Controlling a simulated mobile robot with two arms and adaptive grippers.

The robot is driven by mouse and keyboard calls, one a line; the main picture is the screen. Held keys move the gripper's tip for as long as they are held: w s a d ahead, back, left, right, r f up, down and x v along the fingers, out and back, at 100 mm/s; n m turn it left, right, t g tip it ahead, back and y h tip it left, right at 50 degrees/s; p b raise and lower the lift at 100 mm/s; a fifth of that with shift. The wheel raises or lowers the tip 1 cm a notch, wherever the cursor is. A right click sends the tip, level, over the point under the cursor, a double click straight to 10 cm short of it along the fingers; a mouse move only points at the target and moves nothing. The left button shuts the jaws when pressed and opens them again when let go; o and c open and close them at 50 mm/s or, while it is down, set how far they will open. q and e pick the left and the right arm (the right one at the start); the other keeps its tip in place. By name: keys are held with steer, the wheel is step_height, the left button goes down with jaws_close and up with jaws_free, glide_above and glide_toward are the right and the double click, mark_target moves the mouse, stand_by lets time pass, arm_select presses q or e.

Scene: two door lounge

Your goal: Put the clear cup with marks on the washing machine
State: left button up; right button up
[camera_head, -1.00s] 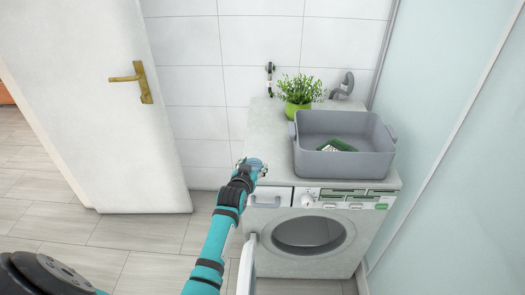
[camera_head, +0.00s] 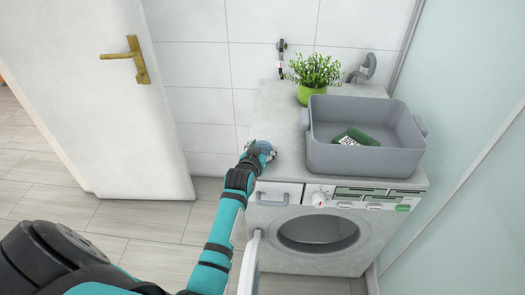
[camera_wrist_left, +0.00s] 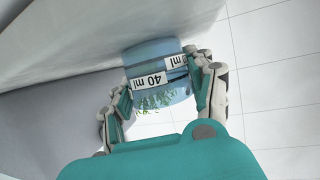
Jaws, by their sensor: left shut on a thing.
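The clear cup with marks (camera_wrist_left: 152,62) is bluish and see-through, with a "40 ml" label, between the fingers of my left gripper (camera_wrist_left: 160,98) in the left wrist view. The gripper is shut on it. In the head view, the left gripper (camera_head: 258,152) and the cup (camera_head: 264,146) are at the left edge of the washing machine's top. The washing machine (camera_head: 318,232) is white with a round door and a grey top. I cannot tell whether the cup touches the top. My right gripper is not in view.
A grey basin (camera_head: 365,158) with a green and white item (camera_head: 355,137) inside fills the right of the top. A potted plant (camera_head: 312,75) stands at the back. The top's left strip (camera_head: 285,125) is clear. A white door (camera_head: 95,100) stands left.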

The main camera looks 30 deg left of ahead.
arm_select(q)
steer(key=shift+s+d, duration=0.1)
steer(key=shift+s, duration=0.1)
steer(key=o, duration=0.7)
steer(key=shift+c, duration=0.2)
steer(key=o, duration=0.3)
steer(key=shift+w+f, duration=0.1)
steer(key=shift+f, duration=0.05)
steer(key=shift+r, duration=0.2)
steer(key=shift+s+r, duration=0.15)
steer(key=shift+s, duration=0.05)
steer(key=v, duration=1.1)
steer(key=shift+s, duration=0.3)
